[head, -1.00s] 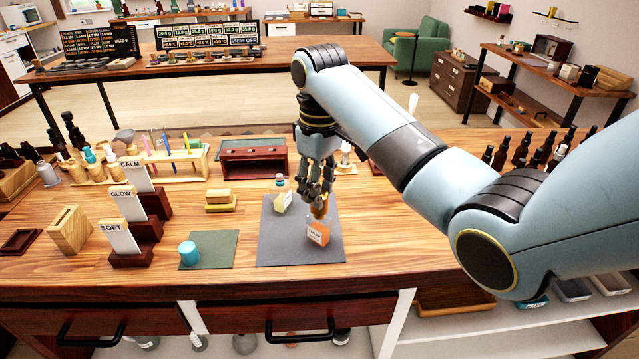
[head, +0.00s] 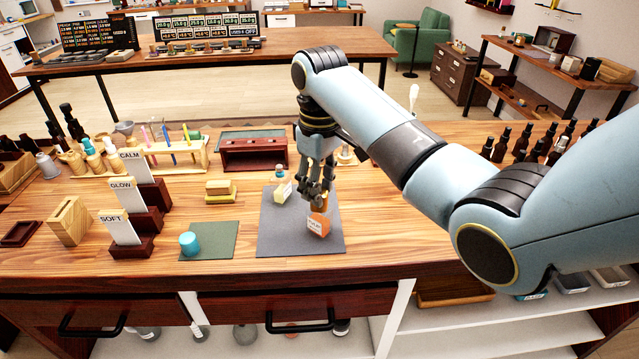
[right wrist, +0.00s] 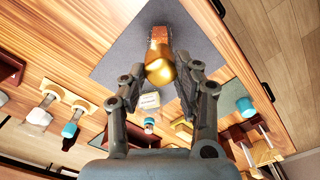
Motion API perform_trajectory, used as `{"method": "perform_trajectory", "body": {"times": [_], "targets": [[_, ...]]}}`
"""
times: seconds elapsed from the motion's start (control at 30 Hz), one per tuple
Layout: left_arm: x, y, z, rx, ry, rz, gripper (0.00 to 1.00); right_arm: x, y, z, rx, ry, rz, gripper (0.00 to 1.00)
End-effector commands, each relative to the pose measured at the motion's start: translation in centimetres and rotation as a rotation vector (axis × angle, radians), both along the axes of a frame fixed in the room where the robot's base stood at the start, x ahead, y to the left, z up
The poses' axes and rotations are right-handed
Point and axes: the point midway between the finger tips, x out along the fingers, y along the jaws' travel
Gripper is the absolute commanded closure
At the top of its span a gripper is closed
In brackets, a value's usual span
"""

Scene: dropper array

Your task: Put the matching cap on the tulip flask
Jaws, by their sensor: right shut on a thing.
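An orange flask (head: 318,225) with a white label stands on the dark grey mat (head: 270,240); the label's word is too small to read surely. My right gripper (head: 318,190) is directly above it, pointing down. In the right wrist view, its fingers (right wrist: 160,85) are shut on a gold cap (right wrist: 160,72), which lines up with the orange flask (right wrist: 159,36). I cannot tell whether the cap is seated or only touching the neck. A clear flask (head: 283,193) with a pale yellow label stands behind and left on the mat. My left gripper is not in view.
A turquoise cap (head: 190,244) sits on a green mat (head: 220,238) to the left. Label stands (head: 122,228), a yellow block stack (head: 220,191), a dark red rack (head: 252,152) and a test-tube rack (head: 180,153) stand around. Dark bottles (head: 525,143) are at right.

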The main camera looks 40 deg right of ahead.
Motion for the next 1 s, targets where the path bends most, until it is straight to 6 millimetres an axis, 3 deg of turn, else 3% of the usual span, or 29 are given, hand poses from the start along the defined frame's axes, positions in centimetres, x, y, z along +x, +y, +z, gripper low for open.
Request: {"method": "perform_trajectory", "body": {"times": [0.03, 0.2, 0.57, 0.8, 0.97, 1.0], "targets": [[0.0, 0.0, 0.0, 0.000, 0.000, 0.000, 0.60, -0.1, 0.0, -0.1, 0.000, 0.002, 0.000, 0.65], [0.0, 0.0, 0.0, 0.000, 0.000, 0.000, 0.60, -0.1, 0.0, -0.1, 0.000, 0.002, 0.000, 0.43], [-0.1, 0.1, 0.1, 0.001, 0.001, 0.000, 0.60, 0.0, 0.0, 0.4, 0.000, 0.001, 0.000, 0.42], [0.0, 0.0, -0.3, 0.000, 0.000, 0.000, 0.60, 0.1, 0.0, 3.7, -0.001, -0.004, 0.000, 0.42], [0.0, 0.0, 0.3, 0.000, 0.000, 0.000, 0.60, 0.2, 0.0, 7.5, 0.001, -0.006, 0.000, 0.42], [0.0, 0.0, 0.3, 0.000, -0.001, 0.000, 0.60, -0.4, 0.2, 7.2, 0.002, 0.003, 0.002, 0.42]]}}
